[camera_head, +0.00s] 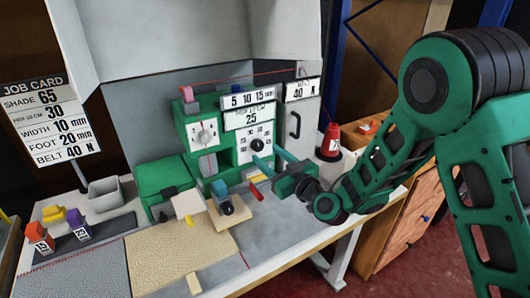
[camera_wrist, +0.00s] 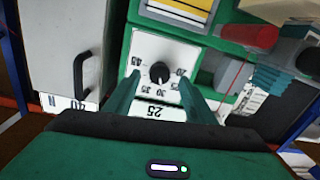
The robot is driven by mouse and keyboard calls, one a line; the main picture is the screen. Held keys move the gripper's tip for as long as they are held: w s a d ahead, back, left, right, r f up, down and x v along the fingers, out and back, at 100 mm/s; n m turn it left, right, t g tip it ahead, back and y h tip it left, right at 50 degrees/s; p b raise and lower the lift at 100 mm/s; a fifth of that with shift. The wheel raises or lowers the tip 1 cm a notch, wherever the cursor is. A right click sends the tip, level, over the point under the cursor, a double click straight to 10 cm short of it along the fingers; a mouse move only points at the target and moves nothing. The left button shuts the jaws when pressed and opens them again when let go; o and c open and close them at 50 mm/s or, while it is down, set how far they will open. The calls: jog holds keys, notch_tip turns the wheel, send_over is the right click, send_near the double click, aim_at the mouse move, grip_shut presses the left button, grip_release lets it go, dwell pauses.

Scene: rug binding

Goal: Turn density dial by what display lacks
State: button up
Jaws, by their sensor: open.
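The density dial is a black knob (camera_head: 257,145) on a white scale plate on the green machine's front. In the wrist view the knob (camera_wrist: 159,72) appears upside down, with scale numbers around it. The display (camera_head: 249,116) above it reads 25, which also shows upside down in the wrist view (camera_wrist: 154,111). The job card (camera_head: 40,118) lists 30 per 10 cm. My gripper (camera_head: 267,158) is open in front of the dial plate. In the wrist view its fingers (camera_wrist: 160,80) stand either side of the knob, apart from it. Exactly where the knob points is too small to tell.
A grey cabinet door with a black handle (camera_head: 294,125) stands right of the dial. A red cone-shaped spool (camera_head: 331,140) is further right. A red-handled tool (camera_head: 257,192) and a teal-and-black device (camera_head: 226,203) lie below. A second white dial (camera_head: 203,134) is on the left.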

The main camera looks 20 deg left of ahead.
aim_at(260, 148)
jog(key=shift+x, duration=1.9)
jog(key=c, duration=1)
